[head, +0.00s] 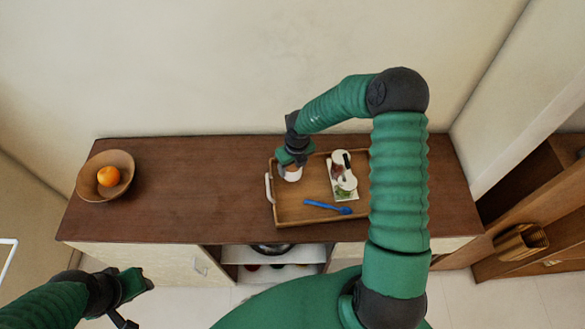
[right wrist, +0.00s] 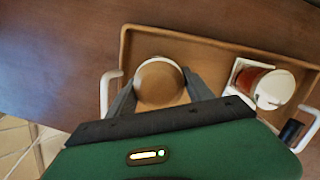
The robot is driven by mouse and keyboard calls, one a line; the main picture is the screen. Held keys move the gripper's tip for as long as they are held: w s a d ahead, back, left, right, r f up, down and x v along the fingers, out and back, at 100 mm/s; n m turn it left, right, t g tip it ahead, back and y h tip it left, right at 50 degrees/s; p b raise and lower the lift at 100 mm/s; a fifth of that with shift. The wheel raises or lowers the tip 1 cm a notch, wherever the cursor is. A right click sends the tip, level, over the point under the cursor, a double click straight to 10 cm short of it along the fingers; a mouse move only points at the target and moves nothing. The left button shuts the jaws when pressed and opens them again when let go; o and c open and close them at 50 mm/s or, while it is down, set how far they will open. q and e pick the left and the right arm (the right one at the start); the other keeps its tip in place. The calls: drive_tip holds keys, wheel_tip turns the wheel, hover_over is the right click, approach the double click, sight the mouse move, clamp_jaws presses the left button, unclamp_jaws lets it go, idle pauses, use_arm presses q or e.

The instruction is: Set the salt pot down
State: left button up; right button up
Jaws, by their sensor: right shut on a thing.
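The salt pot, a small round pot with a brown top and white sides, is in my right gripper. In the head view the pot (head: 292,174) shows below the gripper, over the left end of a wooden tray (head: 290,215). In the right wrist view the pot (right wrist: 159,82) sits between the two fingers of my right gripper (right wrist: 160,92), near the tray's handle end. I cannot tell whether its base touches the tray. My left gripper (head: 135,284) is low at the left, away from the cabinet top; its jaws are too unclear to judge.
The tray also holds a blue spoon (head: 328,207) and a white rack with jars (head: 343,180) at its right. The jars also show in the right wrist view (right wrist: 268,86). A bowl (head: 118,165) with an orange (head: 109,176) stands at the far left. The cabinet top (head: 200,190) between is clear.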

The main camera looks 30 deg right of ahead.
drive_tip(key=shift+a+f, duration=0.15)
drive_tip(key=shift+f, duration=0.95)
drive_tip(key=shift+a, duration=0.1)
drive_tip(key=o, duration=1.6)
drive_tip(key=shift+o, duration=0.2)
